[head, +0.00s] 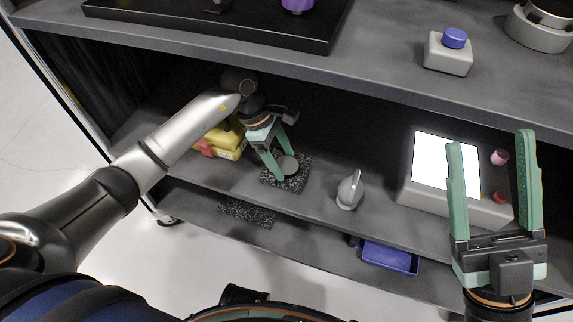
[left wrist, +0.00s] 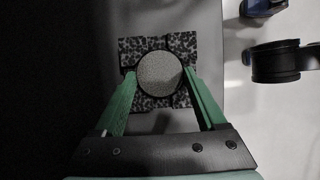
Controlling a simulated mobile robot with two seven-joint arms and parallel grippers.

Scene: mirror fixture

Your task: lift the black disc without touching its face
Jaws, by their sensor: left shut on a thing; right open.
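The disc (head: 288,166) looks grey rather than black, with its round face turned up. It is over a black-and-white speckled block (head: 298,184) on the middle shelf. In the left wrist view the disc (left wrist: 160,74) is centred over the speckled block (left wrist: 130,47), which has slots. My left gripper (head: 283,162) is shut on the disc, one finger at each side of its rim; the face between them is uncovered. I cannot tell whether the disc touches the block. My right gripper (head: 489,143) is open and empty, raised at the right.
On the middle shelf are a yellow box (head: 226,141) behind my left arm, a grey knobbed piece (head: 350,188) and a box with a bright white panel (head: 447,164). The upper shelf (head: 380,65) overhangs. A speckled mat (head: 246,213) and blue tray (head: 389,258) lie lower.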

